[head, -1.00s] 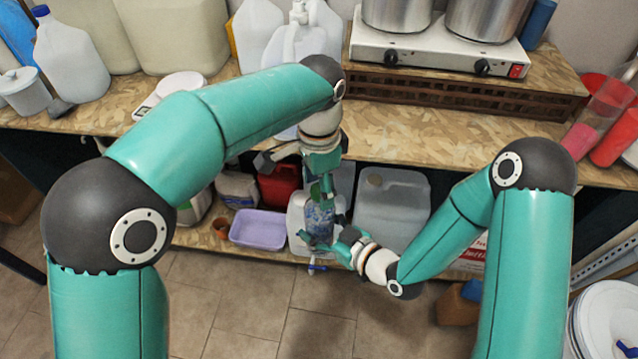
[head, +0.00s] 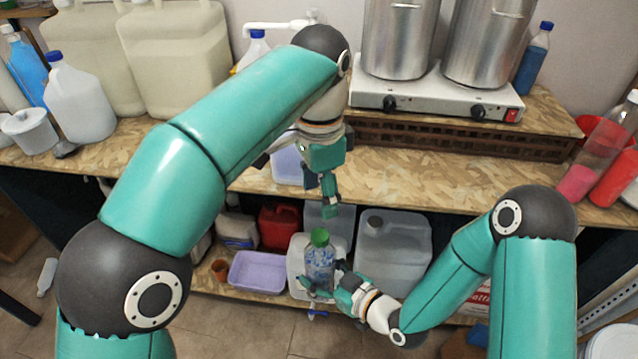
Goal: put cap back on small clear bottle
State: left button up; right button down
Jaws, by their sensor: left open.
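The small clear bottle (head: 319,272) stands upright in the middle of the head view, with a green cap (head: 320,237) on its top. How tight the cap sits cannot be seen. My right gripper (head: 328,291) comes in from the right and is shut on the lower part of the bottle, holding it in front of the bench. My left gripper (head: 331,207) is open and empty, pointing down just above the cap and apart from it.
On the lower shelf are a purple tub (head: 257,272), a red canister (head: 279,227) and a large translucent jug (head: 393,250). A hotplate (head: 436,95) with two metal pots stands on the bench top. White jugs (head: 77,100) stand at the left.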

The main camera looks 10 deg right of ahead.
pick_arm(q)
jog(key=shift+r, duration=0.75)
